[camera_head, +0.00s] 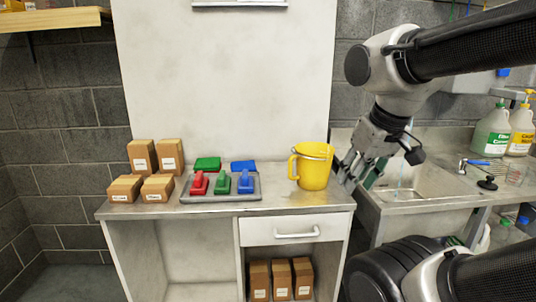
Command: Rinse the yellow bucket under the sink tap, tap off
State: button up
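The yellow bucket (312,170) stands upright on the right end of the metal counter, its handle facing left. My gripper (346,172) is just right of the bucket, at the counter's right edge, with its fingers pointing down and left. I cannot tell whether the fingers touch the bucket or how far apart they are. The sink (430,190) lies to the right, behind and below my gripper. A thin pale-blue streak (403,170) hangs down into the basin and looks like running water. The tap itself is mostly hidden by my arm.
Several brown boxes (142,188) stand at the counter's left end. A green-labelled jug (493,131), a yellow-pump bottle (520,130) and a blue-handled tool (476,162) are right of the sink.

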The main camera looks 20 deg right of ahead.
aim_at(464, 161)
jog(key=i+l, duration=0.15)
jog(key=l, duration=0.25)
jog(key=i+l+z, duration=0.1)
jog(key=l, duration=0.8)
jog(key=i+l+z, duration=0.15)
jog(key=l, duration=0.9)
jog(key=l+z, duration=0.15)
jog(key=l, duration=0.4)
jog(key=i+l, duration=0.15)
jog(key=l, duration=0.35)
jog(key=i+l+z, duration=0.15)
jog(key=l, duration=0.35)
jog(key=k, duration=0.05)
